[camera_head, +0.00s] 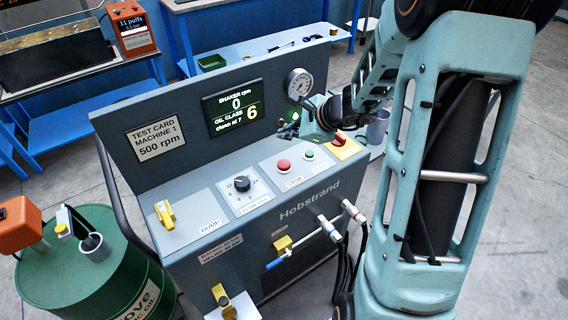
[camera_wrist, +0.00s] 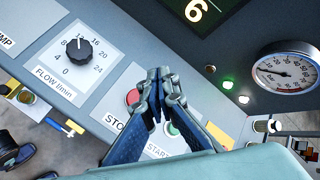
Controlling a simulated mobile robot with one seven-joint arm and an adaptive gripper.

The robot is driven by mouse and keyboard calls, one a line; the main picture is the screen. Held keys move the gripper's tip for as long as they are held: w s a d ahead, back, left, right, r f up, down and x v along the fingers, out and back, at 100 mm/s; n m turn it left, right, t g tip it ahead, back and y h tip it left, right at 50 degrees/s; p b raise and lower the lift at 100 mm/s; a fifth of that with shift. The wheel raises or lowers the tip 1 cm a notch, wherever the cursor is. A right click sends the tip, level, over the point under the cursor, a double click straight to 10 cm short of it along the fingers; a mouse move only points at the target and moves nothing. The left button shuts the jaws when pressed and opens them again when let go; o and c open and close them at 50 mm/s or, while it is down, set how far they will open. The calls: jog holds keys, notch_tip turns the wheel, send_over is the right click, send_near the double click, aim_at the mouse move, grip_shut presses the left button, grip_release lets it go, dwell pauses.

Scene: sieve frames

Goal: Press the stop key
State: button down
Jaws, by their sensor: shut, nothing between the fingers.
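The stop key is a red round button (camera_head: 283,165) on a pale plate labelled STOP on the grey machine's sloping panel. In the wrist view the red button (camera_wrist: 132,97) shows just left of my fingers, partly covered by them. Beside it is the green START button (camera_head: 309,155), also partly behind my fingers in the wrist view (camera_wrist: 173,129). My gripper (camera_wrist: 160,88) is shut and empty, its fingertips together. In the head view my gripper (camera_head: 291,127) is above and behind the buttons, small and partly hidden. I see no contact with the stop key.
A flow dial (camera_head: 242,184), a yellow dump lever (camera_head: 165,214) and a red rotary switch on a yellow plate (camera_head: 340,139) share the panel. The upright back panel carries a display (camera_head: 233,107) reading 0 and 6, and a gauge (camera_head: 299,83). A green drum (camera_head: 92,262) stands left.

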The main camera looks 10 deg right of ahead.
jog(key=b, duration=0.6)
send_over(285, 165)
notch_tip(285, 165, down, 8)
jog(key=shift+r, duration=0.25)
jog(key=shift+f+b, duration=0.4)
jog(key=shift+f, duration=0.1)
jog(key=shift+f, duration=0.2)
dwell(0.4)
jog(key=shift+f+b, duration=0.25)
jog(key=shift+b, duration=0.4)
jog(key=shift+f+b, duration=0.5)
jog(key=shift+b, duration=0.1)
dwell(0.4)
jog(key=shift+r, duration=0.2)
jog(key=shift+r+p, duration=0.65)
jog(key=shift+r, duration=0.1)
jog(key=shift+r, duration=0.1)
